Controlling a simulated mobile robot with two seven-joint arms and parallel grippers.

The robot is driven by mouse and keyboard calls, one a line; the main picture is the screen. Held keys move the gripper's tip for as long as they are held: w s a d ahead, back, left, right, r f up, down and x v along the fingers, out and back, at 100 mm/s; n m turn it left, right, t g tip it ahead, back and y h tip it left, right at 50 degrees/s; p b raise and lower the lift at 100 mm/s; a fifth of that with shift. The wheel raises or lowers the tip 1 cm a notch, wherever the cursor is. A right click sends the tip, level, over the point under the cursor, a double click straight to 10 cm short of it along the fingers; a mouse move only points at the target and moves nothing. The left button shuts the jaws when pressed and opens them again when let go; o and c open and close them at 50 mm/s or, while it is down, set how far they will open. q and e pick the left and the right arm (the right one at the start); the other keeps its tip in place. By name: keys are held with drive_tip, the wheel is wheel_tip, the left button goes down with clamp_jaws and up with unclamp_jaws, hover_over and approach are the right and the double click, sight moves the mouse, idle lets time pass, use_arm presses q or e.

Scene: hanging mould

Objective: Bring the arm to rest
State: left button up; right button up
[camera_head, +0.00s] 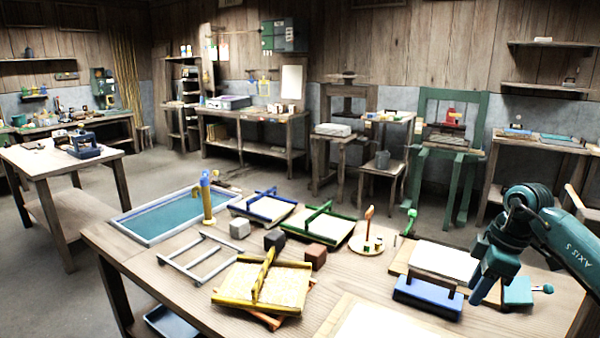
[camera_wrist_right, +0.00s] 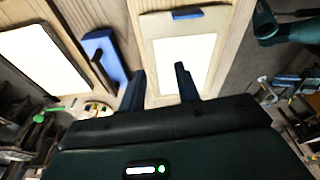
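My right gripper (camera_head: 486,288) is at the right of the workbench (camera_head: 215,318), above its top beside the blue block with posts (camera_head: 428,298). In the right wrist view its two fingers (camera_wrist_right: 160,80) stand apart with nothing held between them. Through the gap shows a board with a white sheet (camera_wrist_right: 184,62); the blue block (camera_wrist_right: 104,56) lies left of the fingers, apart from them. My left gripper is not in the head view, and I cannot make it out in the wrist view.
A yellow mould (camera_head: 262,284), a green-barred mould (camera_head: 318,225), a blue-barred mould (camera_head: 262,207) and dark blocks stand on the bench. A water tray (camera_head: 166,216) is at its far left. A teal block (camera_head: 517,291) sits close right of my right gripper.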

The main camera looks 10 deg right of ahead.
drive_tip(key=w+a+f+n+y, duration=0.1)
drive_tip(key=a+f+n+y, duration=0.35)
drive_tip(key=a, duration=0.65)
drive_tip(key=s+a+r+m+t+y+p, duration=0.15)
drive_tip(key=a+t+y, duration=0.35)
drive_tip(key=a, duration=0.5)
drive_tip(key=s+a+t+y+p, duration=0.25)
drive_tip(key=a+t+y, duration=0.25)
drive_tip(key=a, duration=0.4)
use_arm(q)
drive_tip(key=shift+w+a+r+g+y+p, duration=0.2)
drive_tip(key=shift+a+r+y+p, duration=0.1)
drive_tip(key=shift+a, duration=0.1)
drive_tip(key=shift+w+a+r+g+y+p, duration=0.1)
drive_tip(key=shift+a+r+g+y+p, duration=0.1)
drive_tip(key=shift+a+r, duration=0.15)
use_arm(e)
drive_tip(key=s+d+f+m+h, duration=0.1)
drive_tip(key=s+f+m+h, duration=0.4)
drive_tip(key=s+f+h, duration=0.1)
drive_tip(key=s+d+f+m+h, duration=0.2)
drive_tip(key=s+f+m+h, duration=0.4)
drive_tip(key=s+f, duration=0.3)
drive_tip(key=shift+s+d+f+h, duration=0.3)
drive_tip(key=shift+f+h, duration=0.2)
drive_tip(key=shift+h, duration=0.15)
